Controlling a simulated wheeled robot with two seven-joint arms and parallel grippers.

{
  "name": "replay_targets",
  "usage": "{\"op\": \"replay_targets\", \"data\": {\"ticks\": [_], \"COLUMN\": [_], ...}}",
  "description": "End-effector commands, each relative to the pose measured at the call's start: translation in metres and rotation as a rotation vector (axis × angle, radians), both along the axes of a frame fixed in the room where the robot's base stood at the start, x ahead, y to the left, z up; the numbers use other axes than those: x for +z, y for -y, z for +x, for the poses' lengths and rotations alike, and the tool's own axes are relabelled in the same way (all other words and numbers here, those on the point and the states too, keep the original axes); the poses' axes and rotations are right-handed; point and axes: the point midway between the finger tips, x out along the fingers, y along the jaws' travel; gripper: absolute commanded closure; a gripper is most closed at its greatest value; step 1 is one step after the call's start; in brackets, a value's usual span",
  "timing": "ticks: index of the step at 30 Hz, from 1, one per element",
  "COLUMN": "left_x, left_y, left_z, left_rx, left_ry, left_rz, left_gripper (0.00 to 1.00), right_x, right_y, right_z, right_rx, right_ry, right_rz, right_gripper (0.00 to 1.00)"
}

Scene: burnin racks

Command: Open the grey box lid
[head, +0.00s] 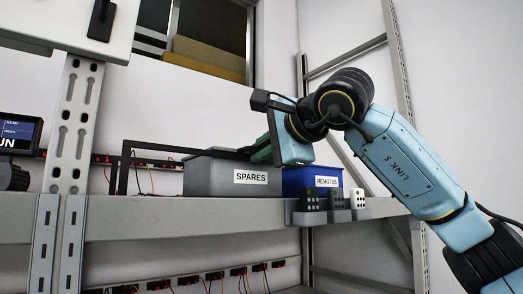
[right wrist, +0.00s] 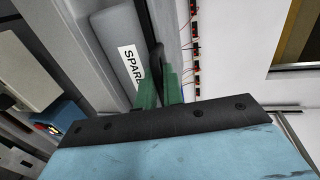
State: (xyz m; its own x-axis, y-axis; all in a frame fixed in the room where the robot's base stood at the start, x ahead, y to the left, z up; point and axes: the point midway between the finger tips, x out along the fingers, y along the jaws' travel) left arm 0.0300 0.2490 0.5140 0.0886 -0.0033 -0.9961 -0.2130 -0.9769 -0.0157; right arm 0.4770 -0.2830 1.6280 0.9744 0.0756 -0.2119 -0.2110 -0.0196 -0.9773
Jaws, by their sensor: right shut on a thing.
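The grey box (head: 215,180), labelled SPARES, stands on the shelf. Its grey side and label also show in the right wrist view (right wrist: 110,40). My right gripper (head: 262,152) is at the box's upper right edge, coming in from the right. My left gripper is not in view.
A blue box (head: 318,178) labelled REMOTES stands right of the grey box, under my right gripper. Several remotes sit in a holder (head: 332,215) on the shelf's front edge. A rack upright (head: 72,130) rises at left.

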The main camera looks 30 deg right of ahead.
Motion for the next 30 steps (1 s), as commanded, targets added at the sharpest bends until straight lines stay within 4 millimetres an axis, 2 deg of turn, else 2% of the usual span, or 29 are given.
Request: {"op": "replay_targets", "data": {"ticks": [2, 5, 12, 16, 21, 29, 30], "left_x": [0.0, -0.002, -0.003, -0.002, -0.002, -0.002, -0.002], "left_y": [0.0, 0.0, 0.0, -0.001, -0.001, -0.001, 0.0], "left_z": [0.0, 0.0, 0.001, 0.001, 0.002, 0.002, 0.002], "left_rx": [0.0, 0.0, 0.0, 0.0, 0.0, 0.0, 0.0], "left_ry": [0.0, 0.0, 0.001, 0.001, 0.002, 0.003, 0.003], "left_rz": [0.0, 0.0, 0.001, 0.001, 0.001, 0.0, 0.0], "left_gripper": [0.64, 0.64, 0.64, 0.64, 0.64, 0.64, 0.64], "right_x": [0.0, -0.001, -0.001, 0.0, 0.0, 0.0, 0.0], "right_y": [-0.007, -0.028, -0.098, -0.125, -0.138, -0.138, -0.138], "right_z": [0.0, -0.001, -0.007, -0.01, -0.011, -0.011, -0.011], "right_rx": [0.002, 0.006, 0.008, 0.006, 0.002, 0.002, 0.002], "right_ry": [-0.002, 0.0, -0.002, -0.001, 0.0, 0.0, 0.0], "right_rz": [-0.003, -0.007, -0.007, -0.004, -0.001, 0.0, 0.0], "right_gripper": [1.0, 1.0, 1.0, 1.0, 1.0, 1.0, 0.9]}}
